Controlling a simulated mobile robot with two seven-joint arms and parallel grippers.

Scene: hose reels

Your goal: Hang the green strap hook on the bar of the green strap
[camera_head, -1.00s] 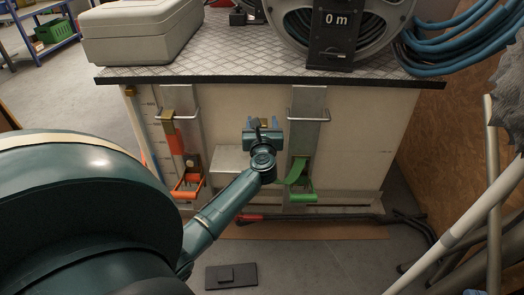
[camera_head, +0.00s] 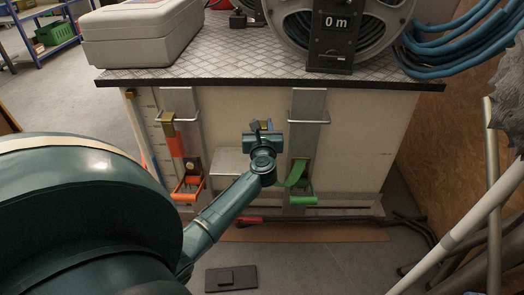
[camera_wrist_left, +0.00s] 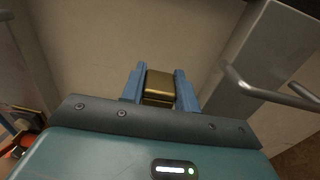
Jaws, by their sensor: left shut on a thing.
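My left gripper (camera_head: 264,126) is shut on the brass-coloured strap hook (camera_wrist_left: 160,86), which sits between its two blue fingers in the left wrist view. It holds the hook in front of the pale cabinet panel, left of the right-hand metal bracket. The bar (camera_head: 308,121) crosses the front of that bracket; it also shows in the left wrist view (camera_wrist_left: 268,92), right of the hook and apart from it. The green strap (camera_head: 295,174) and its green-handled ratchet (camera_head: 302,199) are at the bracket's lower end. The strap's run up to the hook is mostly hidden by my gripper.
An orange strap (camera_head: 174,142) with its own brass hook and orange-handled ratchet (camera_head: 187,190) is on the left bracket. The worktop edge (camera_head: 270,83) overhangs above. Pale poles (camera_head: 455,235) lean at the right. Bare panel lies between gripper and bar.

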